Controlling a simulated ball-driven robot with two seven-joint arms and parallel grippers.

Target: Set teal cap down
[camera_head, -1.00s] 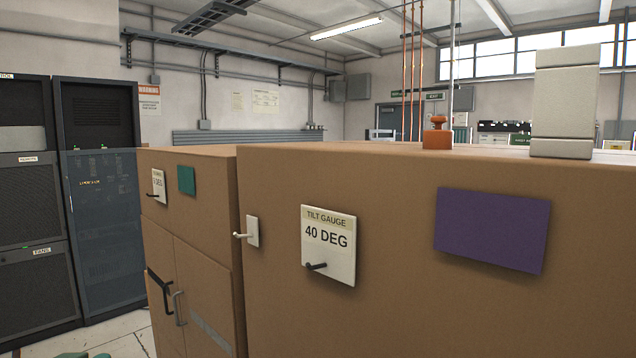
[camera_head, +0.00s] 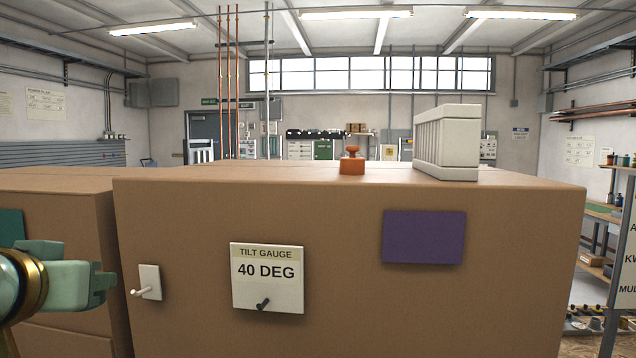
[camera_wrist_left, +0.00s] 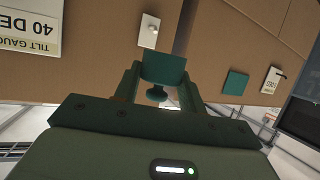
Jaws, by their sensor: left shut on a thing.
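The teal cap (camera_wrist_left: 163,67), with a small knob, is held between the two fingers of my left gripper (camera_wrist_left: 160,82) in the left wrist view. My left gripper (camera_head: 105,282) also shows at the left edge of the head view, in front of the brown cabinets and left of the white switch plate; I cannot make out the cap there. An orange cap (camera_head: 352,162) with a knob stands upright on top of the near brown cabinet (camera_head: 340,215). My right gripper is not in view.
A pale finned block (camera_head: 445,145) stands on the cabinet top, right of the orange cap. The top's left part looks clear. A TILT GAUGE plate (camera_head: 267,277) with a peg, a white switch plate (camera_head: 149,281) and a purple panel (camera_head: 424,237) are on the front face.

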